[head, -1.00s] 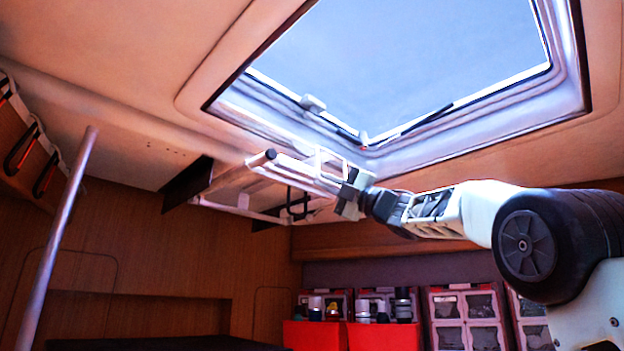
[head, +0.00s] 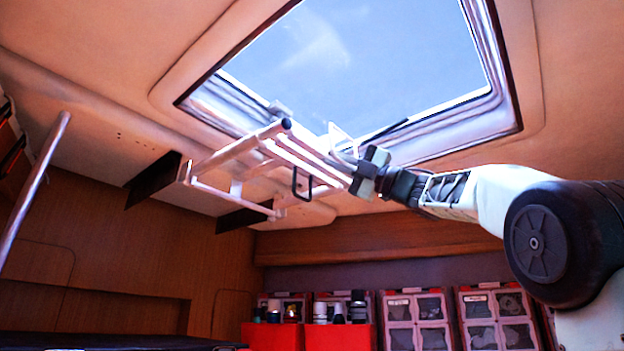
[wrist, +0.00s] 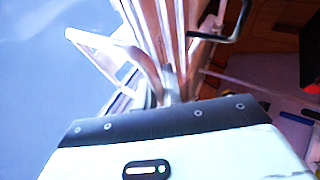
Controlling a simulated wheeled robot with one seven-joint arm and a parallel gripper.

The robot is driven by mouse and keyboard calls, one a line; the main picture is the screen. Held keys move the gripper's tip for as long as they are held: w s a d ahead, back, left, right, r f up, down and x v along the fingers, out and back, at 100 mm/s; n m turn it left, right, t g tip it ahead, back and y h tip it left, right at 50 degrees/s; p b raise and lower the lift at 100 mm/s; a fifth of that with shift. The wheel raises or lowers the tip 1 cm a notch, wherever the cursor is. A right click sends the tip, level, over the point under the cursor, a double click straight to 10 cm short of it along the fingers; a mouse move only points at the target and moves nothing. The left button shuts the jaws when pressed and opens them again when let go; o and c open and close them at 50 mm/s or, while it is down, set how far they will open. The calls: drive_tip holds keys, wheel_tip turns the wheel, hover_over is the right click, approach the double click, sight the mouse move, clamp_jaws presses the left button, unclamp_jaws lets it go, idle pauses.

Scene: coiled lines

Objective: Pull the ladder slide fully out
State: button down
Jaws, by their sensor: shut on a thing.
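The ladder slide (head: 235,150) is a pale metal frame of rails under the ceiling, reaching out between two dark side brackets below the hatch. My gripper (head: 358,172) is at its near right end in the head view, shut on the ladder slide. A black loop handle (head: 301,184) hangs from the frame just left of my gripper. In the wrist view the pale rails (wrist: 175,45) run away from the gripper body, with a bent white bar at left. The fingertips and exact contact are hidden behind the gripper body.
An open-looking roof hatch (head: 350,60) is just above the frame. A metal pole (head: 38,180) stands at left. Red bins (head: 340,337) with bottles and clear-fronted drawers (head: 415,310) line the back below. The air under the frame is clear.

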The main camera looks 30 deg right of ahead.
drive_tip(key=s+d+b, duration=0.1)
drive_tip(key=s+d, duration=0.1)
drive_tip(key=s, duration=0.4)
drive_tip(key=shift+s+r, duration=0.25)
drive_tip(key=shift+r, duration=0.05)
drive_tip(key=c, duration=1.5)
unclamp_jaws()
drive_tip(key=shift+s, duration=0.15)
drive_tip(key=shift+c, duration=0.2)
drive_tip(key=b+v, duration=0.7)
drive_tip(key=v, duration=1)
drive_tip(key=shift+f, duration=0.2)
